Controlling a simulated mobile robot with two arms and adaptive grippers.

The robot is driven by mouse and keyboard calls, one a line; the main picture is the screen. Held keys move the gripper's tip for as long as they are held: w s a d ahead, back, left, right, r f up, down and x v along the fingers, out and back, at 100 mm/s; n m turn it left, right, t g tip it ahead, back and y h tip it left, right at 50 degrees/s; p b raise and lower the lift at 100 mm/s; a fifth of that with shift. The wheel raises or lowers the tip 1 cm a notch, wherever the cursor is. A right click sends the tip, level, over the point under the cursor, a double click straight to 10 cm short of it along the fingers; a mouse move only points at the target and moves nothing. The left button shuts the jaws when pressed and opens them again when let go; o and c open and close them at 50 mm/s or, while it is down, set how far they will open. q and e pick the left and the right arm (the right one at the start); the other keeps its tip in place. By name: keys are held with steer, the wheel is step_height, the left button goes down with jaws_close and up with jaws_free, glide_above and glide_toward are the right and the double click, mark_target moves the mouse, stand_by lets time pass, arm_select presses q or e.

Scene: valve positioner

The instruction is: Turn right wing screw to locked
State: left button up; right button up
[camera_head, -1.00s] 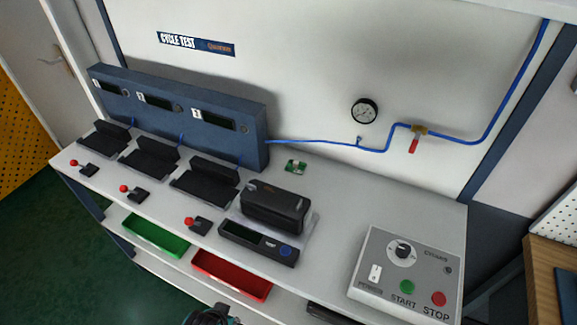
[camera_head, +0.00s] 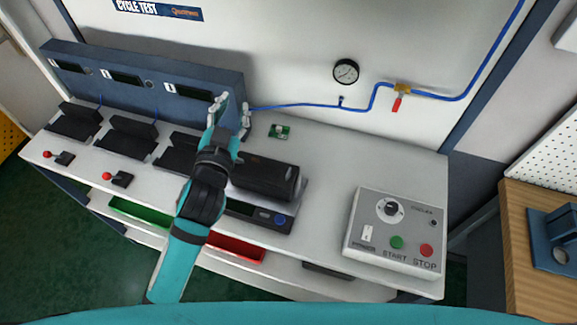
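The black valve positioner (camera_head: 265,177) lies on a grey scale-like unit on the bench, right of my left gripper. The right wing screw (camera_head: 291,172) is a small light piece at the positioner's right end; it is too small to tell its setting. The left end of the positioner is partly hidden behind my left gripper and wrist. My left gripper (camera_head: 234,106) is above the bench with its light fingers spread and nothing between them. Its fingertips are beyond and left of the positioner, apart from the right wing screw. My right gripper is out of view.
A control box (camera_head: 395,233) with START and STOP buttons stands at the right. A blue display panel (camera_head: 140,84) runs along the back left, with black cradles before it. A small green board (camera_head: 279,131) lies behind the positioner. A gauge (camera_head: 345,72) and blue tube are on the wall.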

arm_select(q)
steer(key=s+d+r+m+h, duration=0.3)
steer(key=d+r+m+h, duration=1.2)
steer(key=r, duration=0.3)
steer(key=s+d+m+g+h, duration=0.3)
steer(key=s+d+m+g, duration=0.8)
steer(key=m+g, duration=0.75)
steer(key=m+y+p, duration=0.1)
steer(key=y, duration=1.9)
glide_above(289, 172)
step_height(289, 172, down, 15)
steer(key=shift+t, duration=0.45)
step_height(289, 172, down, 17)
steer(key=p, duration=0.4)
